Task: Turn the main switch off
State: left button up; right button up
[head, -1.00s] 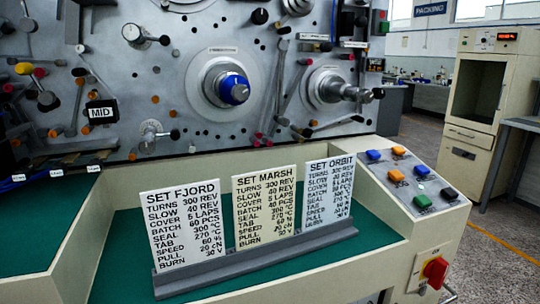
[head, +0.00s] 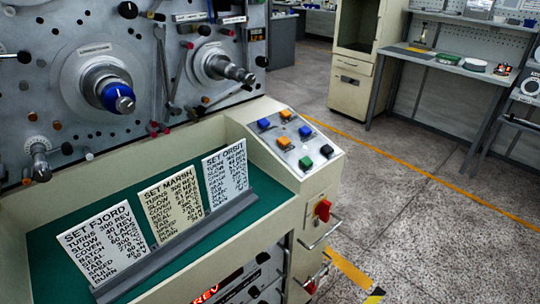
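The main switch looks to be the red rotary knob (head: 323,210) on a pale plate on the front right face of the winding machine, below the button panel. Its knob sits tilted in the picture; I cannot read any marks around it. Neither of my grippers is in the head view, and nothing touches the knob.
A sloped button panel (head: 290,140) with blue, orange, green and black buttons is above the knob. A metal handle (head: 326,236) sticks out just below it. Set cards stand in a grey holder (head: 180,250) at left. Open speckled floor (head: 420,230) lies to the right.

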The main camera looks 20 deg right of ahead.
aim_at(323, 208)
jog(key=l+u, duration=0.1)
jog(key=l, duration=2.1)
jog(key=i, duration=0.05)
